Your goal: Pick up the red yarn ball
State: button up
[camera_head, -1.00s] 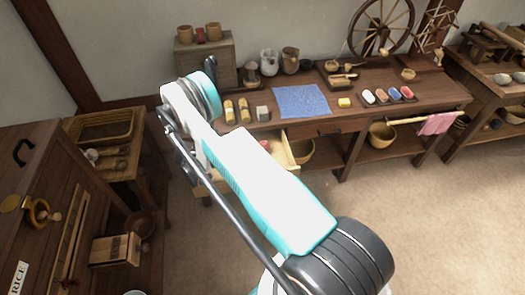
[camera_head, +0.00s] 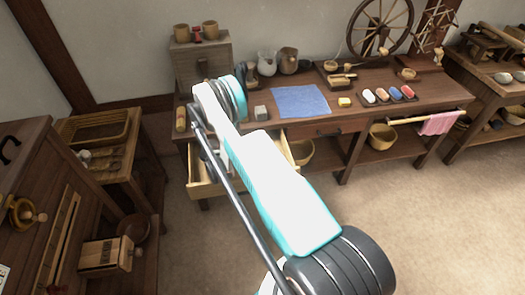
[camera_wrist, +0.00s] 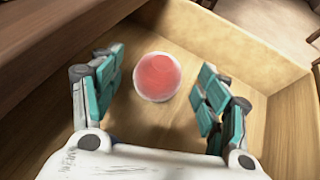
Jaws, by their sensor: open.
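The red yarn ball (camera_wrist: 157,76) lies in an open wooden drawer, on its floor, in the wrist view. My gripper (camera_wrist: 158,84) is open, with its teal-padded fingers on the left and right of the ball and a gap on both sides. The ball looks a little beyond the fingertips; I cannot tell the exact depth. The drawer (camera_wrist: 285,125) has its pale wall at the right and far side. In the head view the drawer (camera_head: 207,190) stands pulled out under the workbench; my arm hides the ball and most of my gripper there.
A basket (camera_head: 301,152) sits on the shelf right of the drawer. Open floor lies in front.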

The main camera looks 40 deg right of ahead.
jog(key=shift+s+d+f, duration=0.1)
jog(key=shift+d+f, duration=0.2)
jog(key=shift+d, duration=0.25)
jog(key=shift+r, duration=0.1)
jog(key=shift+c, duration=0.6)
jog(key=c, duration=1)
jog(key=shift+r, duration=0.1)
